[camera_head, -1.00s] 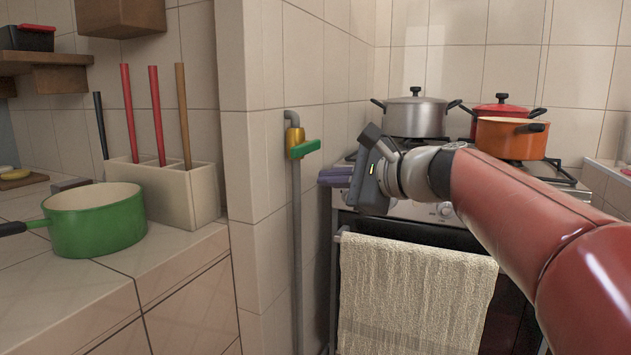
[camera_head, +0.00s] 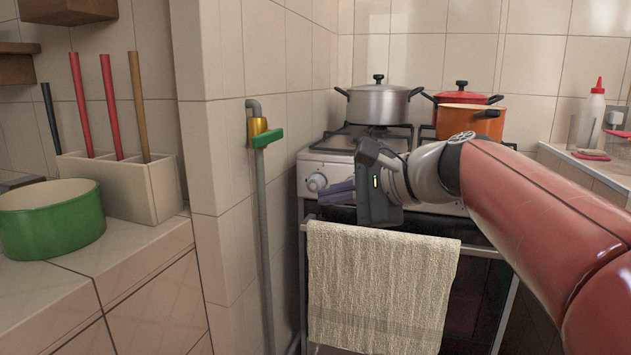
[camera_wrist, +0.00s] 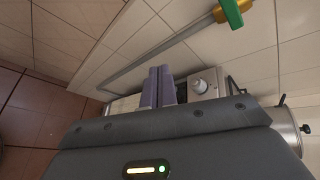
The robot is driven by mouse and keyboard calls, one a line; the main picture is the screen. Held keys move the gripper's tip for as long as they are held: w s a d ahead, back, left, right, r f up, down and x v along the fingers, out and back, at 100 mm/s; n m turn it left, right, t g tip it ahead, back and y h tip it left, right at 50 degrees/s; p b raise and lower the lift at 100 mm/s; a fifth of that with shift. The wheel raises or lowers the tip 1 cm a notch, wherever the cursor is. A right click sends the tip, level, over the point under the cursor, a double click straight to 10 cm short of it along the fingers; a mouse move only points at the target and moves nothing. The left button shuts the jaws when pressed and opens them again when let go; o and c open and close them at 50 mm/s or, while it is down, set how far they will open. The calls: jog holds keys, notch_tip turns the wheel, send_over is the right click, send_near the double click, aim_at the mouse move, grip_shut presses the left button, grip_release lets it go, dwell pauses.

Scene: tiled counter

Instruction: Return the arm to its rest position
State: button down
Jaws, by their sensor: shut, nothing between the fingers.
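My red arm reaches in from the right of the head view. My gripper (camera_head: 335,194) is in front of the stove (camera_head: 322,160), above the towel (camera_head: 380,285) on the oven handle. Its purple-grey fingers point left and are shut with nothing held. In the wrist view my gripper (camera_wrist: 158,88) shows its two fingers side by side and empty. A stove knob (camera_wrist: 197,84) shows just beyond them; I cannot tell how far apart they are.
A silver pot (camera_head: 378,103), a red pot (camera_head: 461,98) and an orange pot (camera_head: 470,120) stand on the stove. A pipe with a green valve handle (camera_head: 268,138) runs down the wall at left. A green pan (camera_head: 52,220) and a utensil holder (camera_head: 125,187) stand on the left counter.

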jog(key=s+d+f+n+g+h, duration=0.1)
jog(key=s+d+f+n+h, duration=0.2)
jog(key=s+f, duration=0.4)
jog(key=s+d+f+n+g+h, duration=0.1)
jog(key=s+d+f+n+h, duration=0.3)
jog(key=s+f, duration=0.3)
jog(key=s+d+f+n+h, duration=0.3)
jog(key=s+f+n, duration=0.2)
jog(key=f, duration=0.6)
jog(key=shift+s+d+n+g+h, duration=0.3)
jog(key=shift+s+d+g+h, duration=0.1)
jog(key=shift+s, duration=0.55)
